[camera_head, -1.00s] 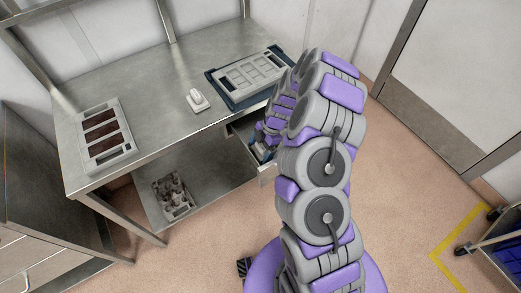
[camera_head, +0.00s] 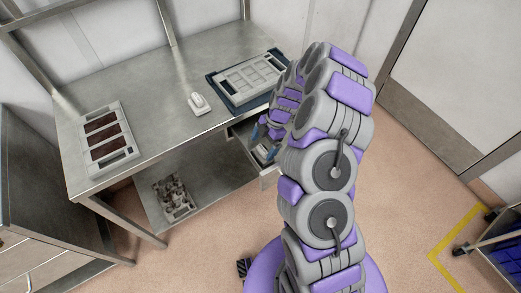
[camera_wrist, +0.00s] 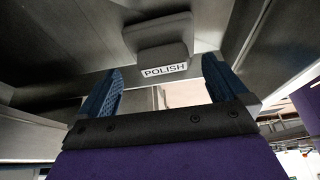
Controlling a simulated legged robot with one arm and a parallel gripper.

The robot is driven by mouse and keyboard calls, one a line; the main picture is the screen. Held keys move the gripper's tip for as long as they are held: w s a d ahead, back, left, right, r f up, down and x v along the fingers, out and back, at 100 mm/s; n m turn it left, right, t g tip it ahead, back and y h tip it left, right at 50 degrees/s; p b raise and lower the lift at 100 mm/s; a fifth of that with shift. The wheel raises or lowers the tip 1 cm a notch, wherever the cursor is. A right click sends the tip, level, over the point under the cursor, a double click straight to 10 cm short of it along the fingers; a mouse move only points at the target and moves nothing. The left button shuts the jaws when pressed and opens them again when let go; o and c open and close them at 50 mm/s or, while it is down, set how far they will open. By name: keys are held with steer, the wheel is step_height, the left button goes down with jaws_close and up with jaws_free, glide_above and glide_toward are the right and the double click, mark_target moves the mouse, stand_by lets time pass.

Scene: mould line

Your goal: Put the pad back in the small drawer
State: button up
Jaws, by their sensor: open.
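A grey pad with a raised grip and a white POLISH label (camera_wrist: 160,52) lies in the open small drawer in the wrist view. The drawer (camera_head: 270,177) is pulled out under the right part of the bench, and a light piece of the pad (camera_head: 262,152) shows inside it in the head view. My gripper (camera_head: 266,131) is over the drawer opening, its blue fingers apart and empty. In the wrist view the fingers of my gripper (camera_wrist: 161,68) stand either side of the label, apparently clear of the pad. My arm hides part of the drawer.
A similar white handled block (camera_head: 199,103) stands on the steel bench (camera_head: 165,80). A mould on a dark mat (camera_head: 247,80) is at the bench's right end, and a tray with brown cavities (camera_head: 108,138) at its left. Rough grey parts (camera_head: 175,195) lie on the lower shelf.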

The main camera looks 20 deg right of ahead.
steer(key=s+p+v, duration=0.1)
steer(key=v, duration=0.7)
steer(key=s+a+r+m+h, duration=0.1)
steer(key=s+a+r+m, duration=0.35)
steer(key=r, duration=0.35)
steer(key=s+a+r+m, duration=0.3)
steer(key=s+r, duration=0.3)
steer(key=r, duration=0.3)
steer(key=s+d+r+m+h, duration=0.1)
steer(key=s+r+m, duration=0.1)
steer(key=s+m, duration=0.5)
steer(key=s+d+r+m+h, duration=0.2)
steer(key=s+m, duration=0.5)
steer(key=s, duration=1)
steer(key=shift+d+r, duration=0.25)
steer(key=shift+r, duration=0.45)
